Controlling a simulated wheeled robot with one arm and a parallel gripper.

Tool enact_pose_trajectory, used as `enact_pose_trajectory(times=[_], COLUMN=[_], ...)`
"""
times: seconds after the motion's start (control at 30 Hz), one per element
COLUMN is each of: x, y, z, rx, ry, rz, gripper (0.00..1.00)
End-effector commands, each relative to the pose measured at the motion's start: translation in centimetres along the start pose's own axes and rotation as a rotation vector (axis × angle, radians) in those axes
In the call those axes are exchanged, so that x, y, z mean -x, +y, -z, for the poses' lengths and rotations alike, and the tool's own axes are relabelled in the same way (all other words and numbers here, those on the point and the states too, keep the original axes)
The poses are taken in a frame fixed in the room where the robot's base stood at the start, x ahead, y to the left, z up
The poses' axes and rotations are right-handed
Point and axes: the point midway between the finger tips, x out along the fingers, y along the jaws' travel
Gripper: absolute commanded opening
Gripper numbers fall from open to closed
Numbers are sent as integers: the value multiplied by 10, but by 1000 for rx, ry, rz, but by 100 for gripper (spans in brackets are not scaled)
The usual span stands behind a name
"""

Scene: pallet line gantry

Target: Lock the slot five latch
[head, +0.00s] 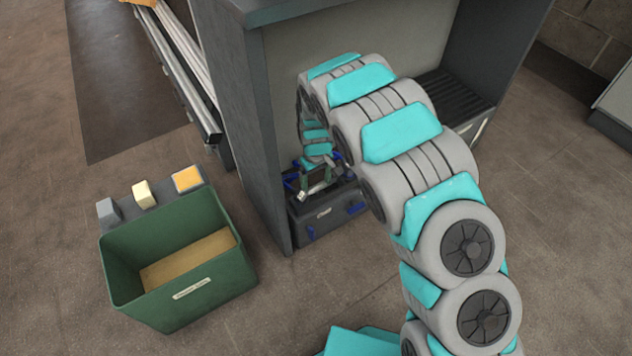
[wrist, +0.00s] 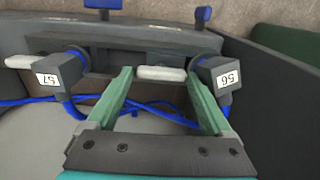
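In the wrist view my gripper (wrist: 160,76) is open, with its two green fingers apart. A white latch-like handle (wrist: 160,73) lies crosswise between the fingertips, on a dark bar. I see a small gap at each end of it and cannot tell whether it is locked. To its right is a dark connector block labelled "56" or "S6" (wrist: 229,78), and to its left one labelled "57" or "S7" (wrist: 48,79). A second white handle (wrist: 22,62) is farther left. No label reading five shows. In the head view my gripper (head: 318,186) is low inside the cabinet, partly hidden.
The grey cabinet (head: 262,125) encloses my arm, its side wall close on the left. A dark unit with blue parts (head: 327,218) stands low inside. Blue cables (wrist: 150,113) run under my fingers. A green bin (head: 215,282) stands on the floor outside.

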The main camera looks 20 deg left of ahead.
Motion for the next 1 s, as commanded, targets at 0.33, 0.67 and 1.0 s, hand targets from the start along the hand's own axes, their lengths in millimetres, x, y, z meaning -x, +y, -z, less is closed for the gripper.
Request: enact_pose_trajectory(times=[0.33,0.67,1.0], x=[2,49,80], y=[-2,6,11], z=[-7,3,6], rx=[2,-4,-9], ry=[-23,-6,-1], rz=[7,2,0], gripper=[100,100,100])
